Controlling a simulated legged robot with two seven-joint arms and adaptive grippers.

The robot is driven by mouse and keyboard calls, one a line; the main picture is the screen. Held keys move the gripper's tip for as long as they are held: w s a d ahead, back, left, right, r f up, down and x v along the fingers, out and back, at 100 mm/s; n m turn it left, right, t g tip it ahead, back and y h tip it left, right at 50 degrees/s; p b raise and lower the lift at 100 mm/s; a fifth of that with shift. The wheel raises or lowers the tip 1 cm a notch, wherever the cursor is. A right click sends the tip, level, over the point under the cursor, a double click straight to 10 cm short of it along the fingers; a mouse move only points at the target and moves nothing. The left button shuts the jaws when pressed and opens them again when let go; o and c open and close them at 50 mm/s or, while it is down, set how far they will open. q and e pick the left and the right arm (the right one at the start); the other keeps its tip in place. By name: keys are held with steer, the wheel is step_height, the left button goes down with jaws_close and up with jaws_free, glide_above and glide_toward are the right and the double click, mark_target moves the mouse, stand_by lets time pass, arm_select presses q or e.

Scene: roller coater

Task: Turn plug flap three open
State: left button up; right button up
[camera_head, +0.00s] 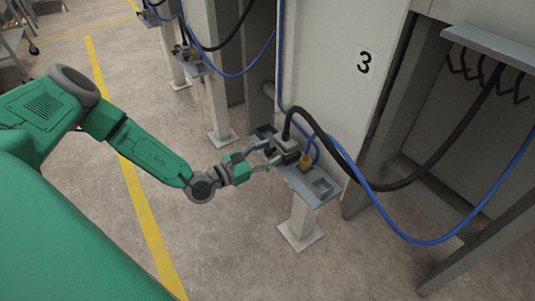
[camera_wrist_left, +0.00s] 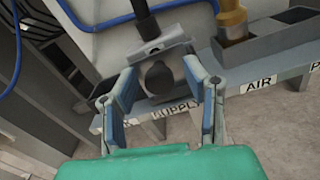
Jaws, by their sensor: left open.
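The plug socket of station three (camera_head: 287,146) is a grey housing on a small pedestal shelf, with a thick black cable (camera_head: 328,122) going into it. In the left wrist view the grey housing (camera_wrist_left: 165,47) has a dark rounded part (camera_wrist_left: 159,76) facing me. I cannot tell the flap apart from the rest of the housing. My left gripper (camera_head: 267,163) is open at the front of the socket. In the left wrist view its fingers (camera_wrist_left: 157,95) stand either side of the dark part, and nothing is clearly gripped. My right gripper is not in view.
A brass air fitting (camera_wrist_left: 232,20) stands right of the socket, with a blue hose (camera_head: 370,193) nearby. The shelf (camera_head: 322,187) carries labels. A panel marked 3 (camera_head: 364,62) rises behind. Open floor (camera_head: 215,240) lies in front.

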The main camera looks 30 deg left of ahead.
arm_select(q)
jaws_close()
